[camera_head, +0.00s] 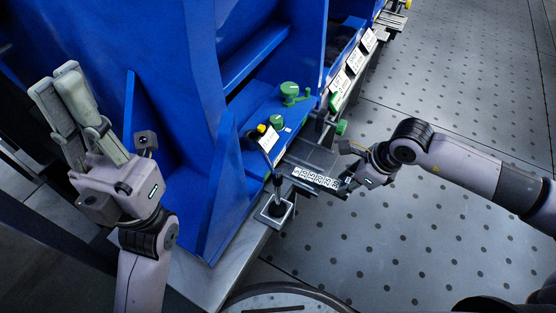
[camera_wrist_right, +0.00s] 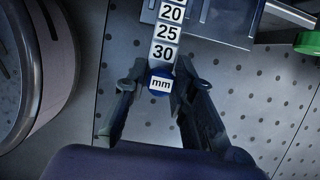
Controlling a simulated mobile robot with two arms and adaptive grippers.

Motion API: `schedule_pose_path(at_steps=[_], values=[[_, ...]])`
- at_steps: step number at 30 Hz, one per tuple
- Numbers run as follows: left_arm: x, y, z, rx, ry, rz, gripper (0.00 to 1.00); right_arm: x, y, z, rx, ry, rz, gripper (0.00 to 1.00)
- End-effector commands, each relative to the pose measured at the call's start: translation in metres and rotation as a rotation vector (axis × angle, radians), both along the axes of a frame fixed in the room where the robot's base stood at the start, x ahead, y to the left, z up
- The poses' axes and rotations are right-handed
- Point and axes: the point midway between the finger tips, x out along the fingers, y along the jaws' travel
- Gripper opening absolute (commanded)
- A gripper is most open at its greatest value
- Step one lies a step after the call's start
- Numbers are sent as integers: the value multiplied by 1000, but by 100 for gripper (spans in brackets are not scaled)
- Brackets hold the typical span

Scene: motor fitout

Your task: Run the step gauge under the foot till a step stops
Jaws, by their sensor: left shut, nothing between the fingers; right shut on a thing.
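The step gauge (camera_head: 316,179) is a narrow strip with a row of white number labels, beside the dark grey plate at the blue machine's foot (camera_head: 262,112). In the right wrist view the gauge (camera_wrist_right: 166,34) shows 20, 25 and 30, with a round blue end marked mm (camera_wrist_right: 160,84). My right gripper (camera_head: 352,174) is shut on this end; its fingers (camera_wrist_right: 158,90) sit on both sides of it. The gauge's far end and any contact under the foot cannot be made out. My left gripper (camera_head: 60,88) is raised at the left, shut and empty, away from the gauge.
A small post on a square base (camera_head: 274,211) stands left of the gauge at the bench corner. Green knobs (camera_head: 290,92) and a yellow knob (camera_head: 262,128) sit on the blue machine. White labelled cards (camera_head: 355,61) line its side. Dotted floor (camera_head: 450,90) at right is clear.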

Motion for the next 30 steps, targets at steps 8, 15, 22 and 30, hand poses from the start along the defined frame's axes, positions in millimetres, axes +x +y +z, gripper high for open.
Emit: schedule_pose_path(at_steps=[8,15,22,30], values=[[-3,1,-1,-6,32,-1,0,2,1,21,4,-7,0,0],[-3,1,-7,2,71,-5,0,2,1,33,4,-8,0,0],[-5,1,-2,-2,73,-4,0,2,1,46,5,-7,0,0],[-6,2,-2,-5,86,-4,0,2,1,50,5,-7,0,0]])
